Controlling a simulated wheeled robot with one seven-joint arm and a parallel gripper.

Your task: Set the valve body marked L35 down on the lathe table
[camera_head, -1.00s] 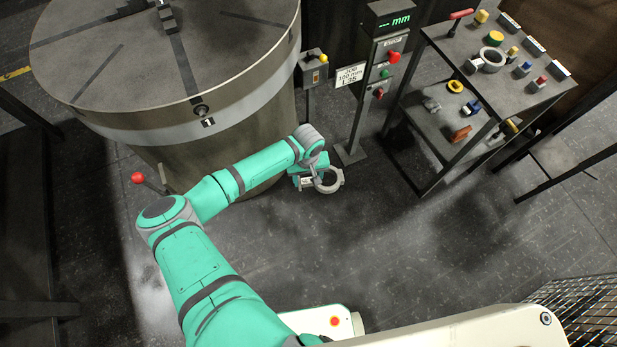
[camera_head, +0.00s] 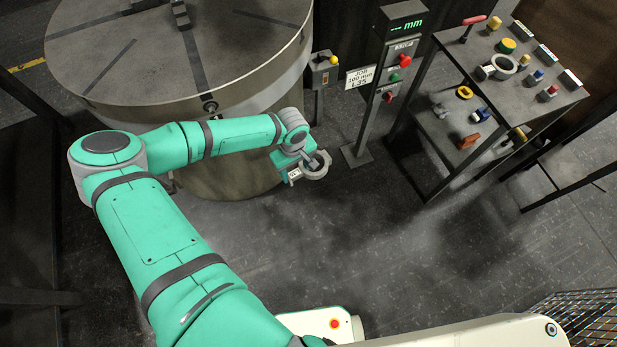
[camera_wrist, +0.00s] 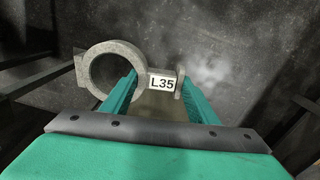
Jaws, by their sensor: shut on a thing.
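The valve body marked L35 (camera_wrist: 105,62) is a grey casting with a round ring and a white label. My gripper (camera_wrist: 160,92) is shut on it, with a teal finger on each side of the label. In the head view the valve body (camera_head: 318,167) hangs in my gripper (camera_head: 300,168), beside the lathe's drum and lower than the table top. The lathe table (camera_head: 110,70) is a large round grey disc with dark slots at the upper left. My arm lies across the near part of the drum.
A control post (camera_head: 385,90) with a display and a "JOB 100 mm L35" sign stands right of the lathe. A small switch box (camera_head: 323,70) stands between them. A rack (camera_head: 540,85) holds several castings and knobs. A dark block (camera_head: 180,15) sits on the lathe table.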

